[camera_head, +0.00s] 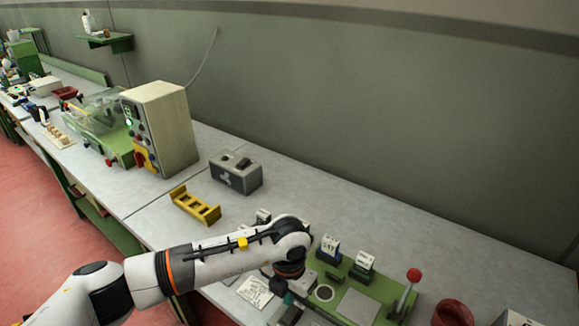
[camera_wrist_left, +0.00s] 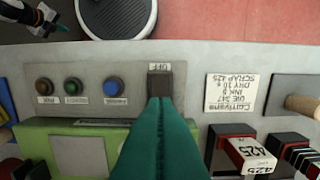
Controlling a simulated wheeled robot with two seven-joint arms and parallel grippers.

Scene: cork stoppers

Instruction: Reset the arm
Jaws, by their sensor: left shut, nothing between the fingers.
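My left arm reaches in from the lower left in the head view, and its gripper (camera_head: 288,298) points down over the front of the bench by a green machine (camera_head: 385,289). In the left wrist view its dark green fingers (camera_wrist_left: 161,104) are shut together with nothing between them. The fingertips are at or just over the lower edge of a dark rocker switch (camera_wrist_left: 160,76) labelled OFF. I cannot tell if they touch it. A white and black part with a teal tip (camera_wrist_left: 62,27), which looks like my right gripper, shows at the top left there.
Orange, green and blue buttons (camera_wrist_left: 73,86) sit left of the switch. A printed card (camera_wrist_left: 232,93) lies to its right, with numbered blocks (camera_wrist_left: 250,157) below. A red-knobbed lever (camera_head: 413,276), yellow rack (camera_head: 195,205) and grey box (camera_head: 236,175) stand along the bench.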

